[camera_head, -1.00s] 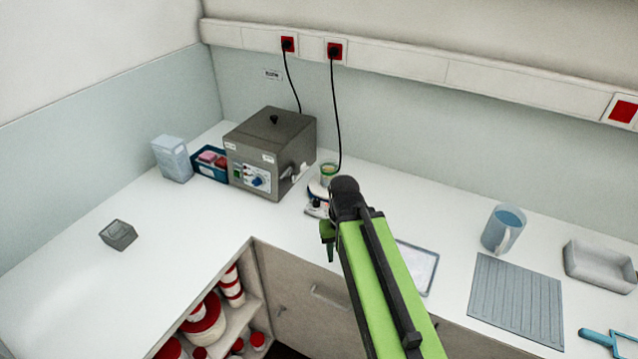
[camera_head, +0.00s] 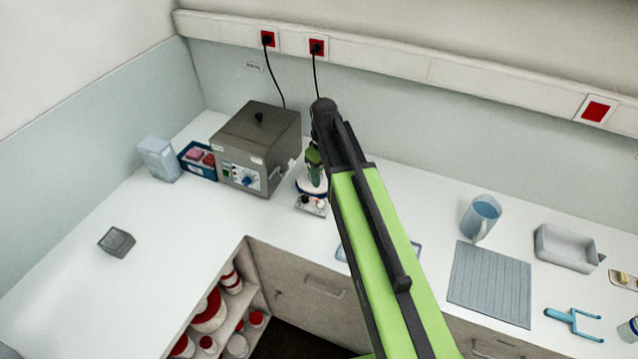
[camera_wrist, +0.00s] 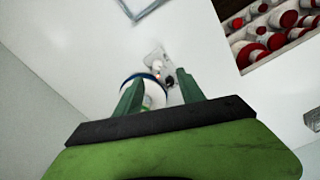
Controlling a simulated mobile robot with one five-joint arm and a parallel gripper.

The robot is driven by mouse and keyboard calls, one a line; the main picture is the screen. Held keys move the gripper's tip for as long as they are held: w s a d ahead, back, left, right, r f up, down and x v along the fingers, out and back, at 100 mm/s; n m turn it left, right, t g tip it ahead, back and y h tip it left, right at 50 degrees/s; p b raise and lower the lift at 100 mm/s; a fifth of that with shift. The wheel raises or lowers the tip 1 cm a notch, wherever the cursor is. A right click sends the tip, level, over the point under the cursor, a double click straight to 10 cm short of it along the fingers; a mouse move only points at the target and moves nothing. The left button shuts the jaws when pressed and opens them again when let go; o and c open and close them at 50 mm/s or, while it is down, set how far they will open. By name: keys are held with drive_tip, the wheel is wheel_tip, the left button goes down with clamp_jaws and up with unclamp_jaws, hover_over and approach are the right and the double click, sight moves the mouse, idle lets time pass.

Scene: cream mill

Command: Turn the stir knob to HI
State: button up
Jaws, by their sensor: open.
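The small stirrer (camera_head: 311,206) stands on the white counter, right of the grey metal box. It has a round white top with a blue rim and a front panel with small knobs. In the wrist view its round top (camera_wrist: 150,97) shows between and behind the fingers. Its panel (camera_wrist: 157,60) extends beyond it, with a dark knob (camera_wrist: 170,80) near the right fingertip. I cannot read the labels or tell which knob is the stir knob. My gripper (camera_wrist: 158,84) is open and empty, above the stirrer; its fingers (camera_head: 314,168) hide part of it in the head view.
The grey metal box (camera_head: 256,140) with its own blue knob stands close on the left. A blue tray (camera_head: 198,172) and a pale box (camera_head: 158,159) are beyond it. The front left counter is mostly clear.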

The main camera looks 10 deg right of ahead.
sight(321, 202)
drive_tip(key=shift+n, duration=0.7)
drive_tip(key=f+b, duration=0.5)
drive_tip(key=w+f+b, duration=0.1)
drive_tip(key=f+b, duration=0.4)
drive_tip(key=b, duration=0.1)
drive_tip(key=w+f+b, duration=0.1)
drive_tip(key=f+b, duration=0.4)
drive_tip(key=b, duration=0.1)
drive_tip(key=shift+w+f, duration=0.15)
drive_tip(key=shift+f, duration=0.05)
drive_tip(key=shift+r, duration=0.15)
